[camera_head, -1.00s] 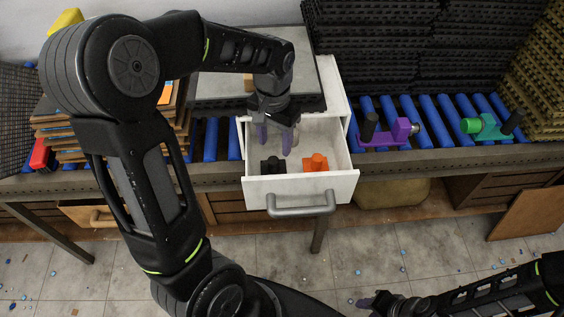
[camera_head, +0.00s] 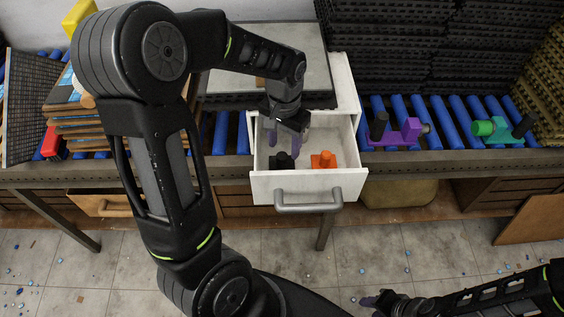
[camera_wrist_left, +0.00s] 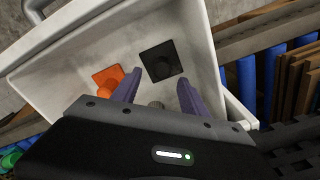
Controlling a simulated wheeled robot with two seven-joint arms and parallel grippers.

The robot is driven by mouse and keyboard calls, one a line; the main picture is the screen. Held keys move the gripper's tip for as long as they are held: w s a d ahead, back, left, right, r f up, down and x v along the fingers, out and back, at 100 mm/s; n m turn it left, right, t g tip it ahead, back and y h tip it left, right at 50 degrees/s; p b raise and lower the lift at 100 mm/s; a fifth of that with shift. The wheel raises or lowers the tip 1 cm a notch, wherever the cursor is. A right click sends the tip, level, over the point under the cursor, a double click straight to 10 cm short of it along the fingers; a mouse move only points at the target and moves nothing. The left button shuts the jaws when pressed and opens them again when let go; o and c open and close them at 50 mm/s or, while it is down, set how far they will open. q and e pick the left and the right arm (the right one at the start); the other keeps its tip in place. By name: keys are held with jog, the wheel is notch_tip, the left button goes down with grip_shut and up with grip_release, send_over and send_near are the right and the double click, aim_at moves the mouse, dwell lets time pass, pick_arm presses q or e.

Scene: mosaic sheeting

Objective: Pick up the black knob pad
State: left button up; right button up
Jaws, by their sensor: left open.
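The black knob pad (camera_head: 281,161) lies on the floor of the open white drawer (camera_head: 262,187), toward its front left in the head view. In the left wrist view it is a dark square pad (camera_wrist_left: 160,62) with a round knob. My left gripper (camera_head: 284,138) is inside the drawer opening, pointing down. Its purple fingers (camera_wrist_left: 158,84) are apart and empty, with the black pad just beyond their tips. An orange knob pad (camera_head: 323,161) lies beside the black one. My right gripper (camera_head: 378,300) is low in the head view, too small to read its jaws.
The drawer walls (camera_wrist_left: 197,40) stand close around my left gripper. Blue rollers (camera_head: 458,118) run along the bench, bearing a purple knobbed piece (camera_head: 403,134) and a green-teal one (camera_head: 497,131). Stacked boards (camera_head: 82,123) stand left of the drawer.

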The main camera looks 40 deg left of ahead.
aim_at(282, 154)
pick_arm(q)
jog(key=f, duration=0.2)
jog(key=f+p, duration=0.1)
jog(key=f, duration=0.2)
jog(key=shift+s+a, duration=0.1)
jog(key=shift+s, duration=0.1)
dwell(0.3)
grip_shut()
dwell(0.4)
